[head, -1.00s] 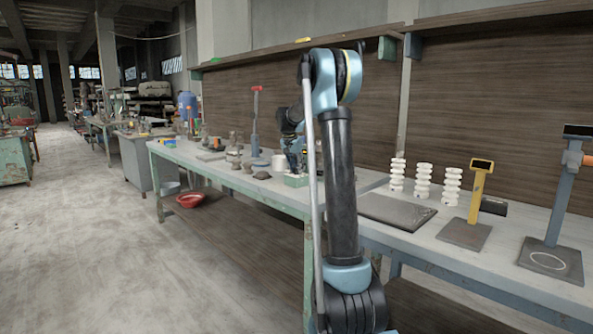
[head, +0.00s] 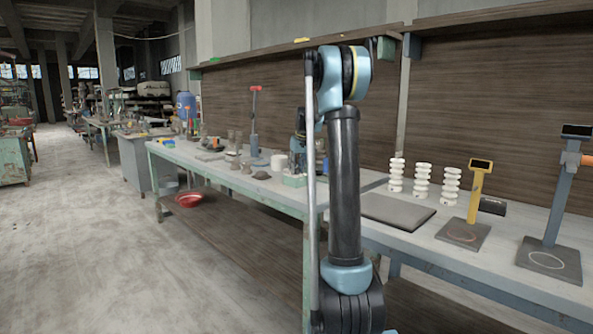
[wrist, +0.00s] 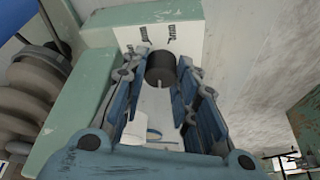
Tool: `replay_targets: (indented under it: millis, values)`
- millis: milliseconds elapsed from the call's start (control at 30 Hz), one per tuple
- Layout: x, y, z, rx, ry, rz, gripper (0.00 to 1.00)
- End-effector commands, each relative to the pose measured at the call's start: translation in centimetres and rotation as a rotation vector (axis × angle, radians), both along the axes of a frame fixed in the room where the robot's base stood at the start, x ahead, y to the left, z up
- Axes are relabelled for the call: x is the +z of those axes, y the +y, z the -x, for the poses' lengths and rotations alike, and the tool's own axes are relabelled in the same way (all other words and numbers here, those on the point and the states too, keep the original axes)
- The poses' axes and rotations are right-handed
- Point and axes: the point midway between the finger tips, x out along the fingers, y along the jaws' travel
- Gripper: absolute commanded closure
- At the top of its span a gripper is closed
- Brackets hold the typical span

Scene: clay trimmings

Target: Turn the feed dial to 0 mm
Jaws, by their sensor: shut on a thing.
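In the wrist view a dark cylindrical dial (wrist: 160,67) with a short pale pointer line stands out from a white scale plate (wrist: 185,40) on a pale green housing (wrist: 82,75). Small dark markings sit on the plate above the dial, too blurred to read. My gripper (wrist: 161,72) has its blue fingers on either side of the dial and is shut on it. The pointer line faces down in the wrist picture. In the head view, my arm largely hides the gripper, and the dial cannot be made out.
Grey rounded pieces (wrist: 35,90) lie close left of the housing in the wrist view. The long bench (head: 405,240) holds a dark slab (head: 397,211), stacks of white rings (head: 422,182) and a yellow stand (head: 479,190). A red bowl (head: 189,199) sits below. The left floor is open.

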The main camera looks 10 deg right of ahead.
Motion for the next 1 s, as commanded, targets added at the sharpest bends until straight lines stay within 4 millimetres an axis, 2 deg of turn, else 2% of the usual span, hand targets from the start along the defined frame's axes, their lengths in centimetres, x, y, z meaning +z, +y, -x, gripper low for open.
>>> replay_targets:
  millis: [433,1000]
  values:
    - [0.06,-0.30,-0.23,0.255,-0.003,0.001,0.96]
    - [0.03,-0.40,-0.24,0.302,-0.002,0.004,0.96]
